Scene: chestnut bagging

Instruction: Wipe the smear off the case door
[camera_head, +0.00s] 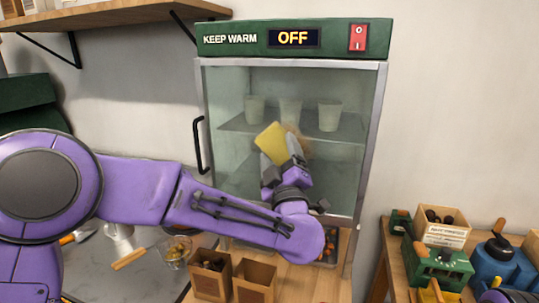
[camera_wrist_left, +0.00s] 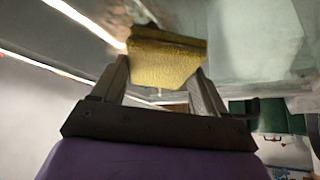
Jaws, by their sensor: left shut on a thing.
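The case door (camera_head: 236,165) is a glass front with a grey frame and a black handle (camera_head: 202,145) on its left side; it appears closed. My left gripper (camera_head: 282,150) is shut on a yellow sponge (camera_head: 270,138) and holds it up at the middle of the glass. The sponge (camera_wrist_left: 165,60) also shows between the fingers in the left wrist view, at or very near the glass. A faint brown smear (camera_head: 304,140) shows on the glass just right of the sponge. The sponge and fingers may hide part of it. My right gripper is not in view.
Several pale cups (camera_head: 330,115) stand on a shelf behind the glass. The warmer's top panel (camera_head: 220,40) reads OFF, with a red switch (camera_head: 358,38). Open paper bags (camera_head: 254,282) stand below my left arm. Crates (camera_head: 440,262) stand on the right-hand table.

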